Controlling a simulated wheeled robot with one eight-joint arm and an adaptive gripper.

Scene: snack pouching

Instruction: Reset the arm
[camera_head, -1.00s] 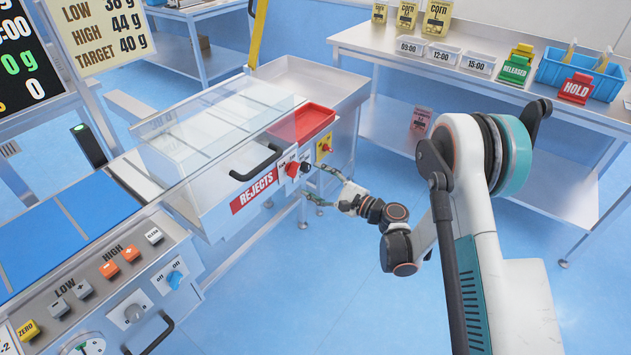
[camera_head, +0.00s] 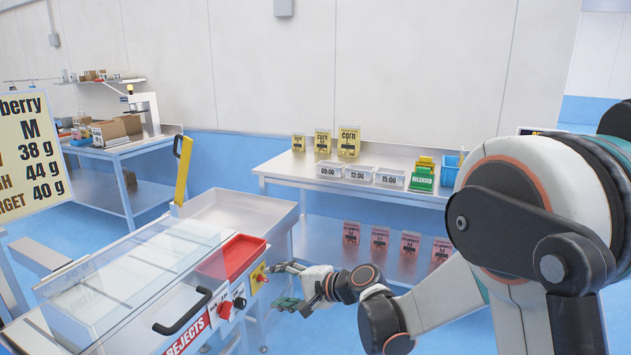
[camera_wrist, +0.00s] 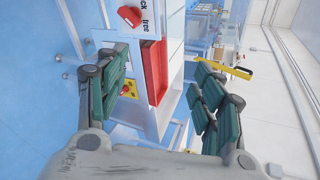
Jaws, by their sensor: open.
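My gripper (camera_head: 287,287) is at the end of my arm, in front of the rejects machine's right end, close to its yellow switch plate (camera_head: 258,278). In the wrist view my gripper (camera_wrist: 160,95) shows two green-padded fingers spread wide apart with nothing between them. Beyond the fingers are the red tray (camera_wrist: 155,72) and a red knob (camera_wrist: 129,16) on the machine. My arm comes in from the right of the head view and hides part of the back table.
The rejects box has a clear cover (camera_head: 130,265) and a black handle (camera_head: 183,312). The red tray (camera_head: 232,257) sits beside it. A steel table (camera_head: 285,166) at the back holds corn pouches (camera_head: 348,142), white bins (camera_head: 357,173) and a green RELEASED sign (camera_head: 422,178). Pink pouches (camera_head: 380,240) stand below.

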